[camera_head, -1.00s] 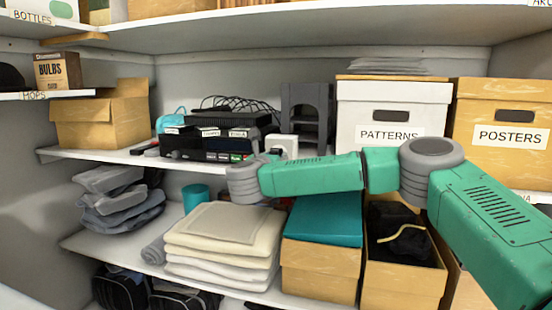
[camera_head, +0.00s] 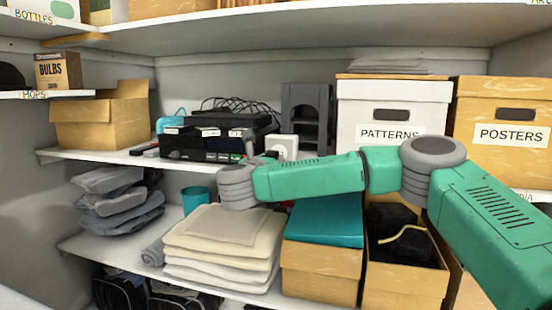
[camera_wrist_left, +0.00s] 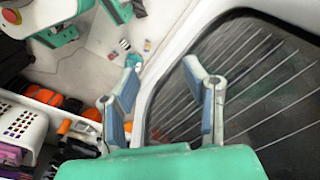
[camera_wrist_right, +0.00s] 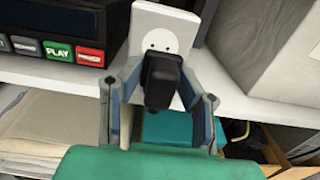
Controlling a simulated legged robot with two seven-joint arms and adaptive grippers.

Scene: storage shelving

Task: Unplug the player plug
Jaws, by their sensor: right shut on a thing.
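My right gripper (camera_wrist_right: 160,78) is shut on a black plug (camera_wrist_right: 163,82) in the right wrist view. A white wall-type outlet (camera_wrist_right: 165,22) stands just behind the plug, with two round holes showing above it. The outlet also shows in the head view (camera_head: 284,147), to the right of my right gripper (camera_head: 250,150). The plug's prongs and cord are hidden. The black player (camera_wrist_right: 30,15) with a green PLAY button is left of the plug. My left gripper (camera_wrist_left: 161,65) is open and empty in the left wrist view, away from the shelf.
Dark stacked devices (camera_head: 232,119) with loose cables sit on the middle shelf. A dark grey stand (camera_head: 307,92) and the white PATTERNS box (camera_head: 392,110) are to the right. Folded cloths (camera_head: 222,250) and a teal-lidded box (camera_head: 322,222) lie below my right arm.

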